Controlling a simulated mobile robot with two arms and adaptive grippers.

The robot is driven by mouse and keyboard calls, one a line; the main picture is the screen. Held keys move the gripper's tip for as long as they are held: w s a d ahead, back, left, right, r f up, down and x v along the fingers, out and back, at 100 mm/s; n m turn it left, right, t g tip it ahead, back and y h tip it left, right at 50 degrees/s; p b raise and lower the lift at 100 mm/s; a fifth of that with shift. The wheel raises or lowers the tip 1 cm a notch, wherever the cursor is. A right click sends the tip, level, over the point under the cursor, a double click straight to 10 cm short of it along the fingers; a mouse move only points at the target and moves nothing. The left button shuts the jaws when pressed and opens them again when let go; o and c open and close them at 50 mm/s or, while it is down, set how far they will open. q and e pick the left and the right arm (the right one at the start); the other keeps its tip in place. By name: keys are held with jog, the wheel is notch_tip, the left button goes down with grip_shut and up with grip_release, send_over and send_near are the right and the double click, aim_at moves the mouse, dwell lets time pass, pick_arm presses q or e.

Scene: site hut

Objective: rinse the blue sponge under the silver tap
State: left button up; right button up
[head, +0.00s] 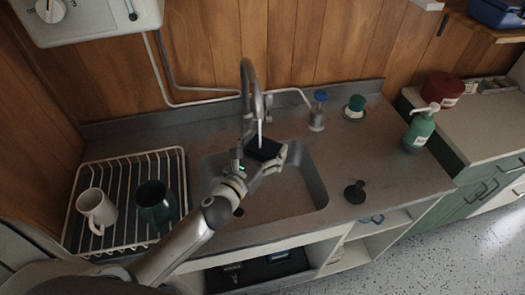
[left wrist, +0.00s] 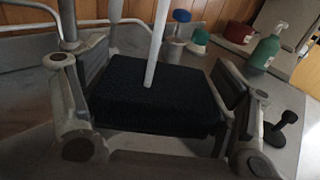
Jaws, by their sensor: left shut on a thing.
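The sponge (head: 265,148) looks very dark, almost black, in both views. My left gripper (head: 263,157) is shut on it over the sink basin (head: 295,205). In the left wrist view the sponge (left wrist: 155,98) sits between the two fingers, roughly level. The silver tap (head: 249,78) arches above it. A thin white stream (head: 260,133) comes down from the spout. In the left wrist view the stream (left wrist: 157,45) meets the top of the sponge. My right gripper is not in view.
A wire rack (head: 127,165) with a white mug (head: 96,208) and a dark green mug (head: 154,203) stands left. A blue-topped item (head: 318,110), a green-topped item (head: 355,106), a green pump bottle (head: 420,130) and a black plug-like item (head: 355,192) stand right.

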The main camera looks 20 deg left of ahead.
pick_arm(q)
jog(key=shift+w+d, duration=0.1)
jog(key=s+d, duration=0.3)
jog(key=d, duration=0.4)
jog(key=shift+s, duration=0.4)
dwell(1.4)
jog(key=s+d+r+p, duration=0.2)
jog(key=d+r+p, duration=0.1)
jog(key=d+r, duration=0.1)
jog(key=shift+s+d, duration=0.2)
jog(key=shift+d, duration=0.05)
dwell(0.6)
